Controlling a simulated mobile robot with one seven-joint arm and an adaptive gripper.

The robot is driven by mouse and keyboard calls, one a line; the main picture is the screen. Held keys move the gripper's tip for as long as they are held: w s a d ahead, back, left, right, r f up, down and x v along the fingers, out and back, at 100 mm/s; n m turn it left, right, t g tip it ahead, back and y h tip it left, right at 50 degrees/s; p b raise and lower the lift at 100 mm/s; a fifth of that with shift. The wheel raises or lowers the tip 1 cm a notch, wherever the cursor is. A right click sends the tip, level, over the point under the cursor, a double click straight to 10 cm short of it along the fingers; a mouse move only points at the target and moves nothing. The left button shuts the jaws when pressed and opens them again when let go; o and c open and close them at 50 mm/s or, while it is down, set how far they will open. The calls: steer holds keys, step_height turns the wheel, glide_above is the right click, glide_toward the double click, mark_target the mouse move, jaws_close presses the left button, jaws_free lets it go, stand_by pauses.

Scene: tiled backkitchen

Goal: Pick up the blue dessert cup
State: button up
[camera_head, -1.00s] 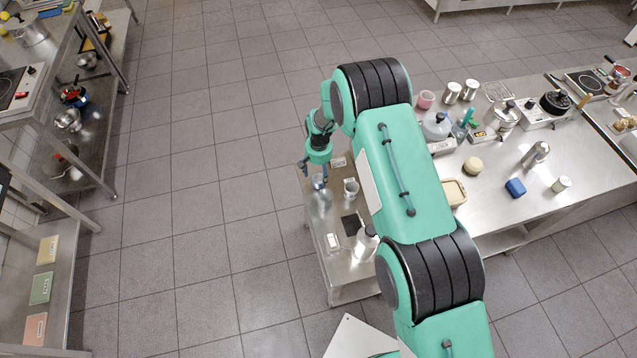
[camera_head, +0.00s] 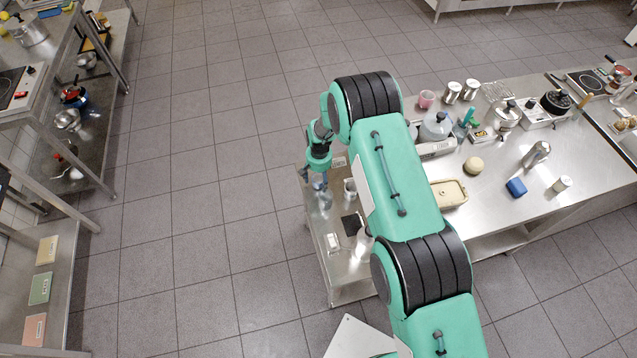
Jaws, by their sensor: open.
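A clear, bluish glass vessel (camera_head: 322,199), which looks like the blue dessert cup, stands on the left end of the steel table (camera_head: 345,292). My gripper (camera_head: 316,179) is open, pointing down at the glass from above. Its dark fingers overlap the top of the glass in this view. I cannot tell whether they are around it or still above it. My arm comes in from the lower right and covers the middle of the table.
A metal cup (camera_head: 350,190) stands close to the right of the glass. A black square (camera_head: 350,225) and a small white item (camera_head: 333,241) lie nearer the front.

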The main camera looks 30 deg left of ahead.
steer(key=shift+c, duration=0.5)
steer(key=c, duration=1.2)
steer(key=shift+r, duration=0.1)
step_height(320, 180, up, 10)
steer(key=shift+p, duration=0.4)
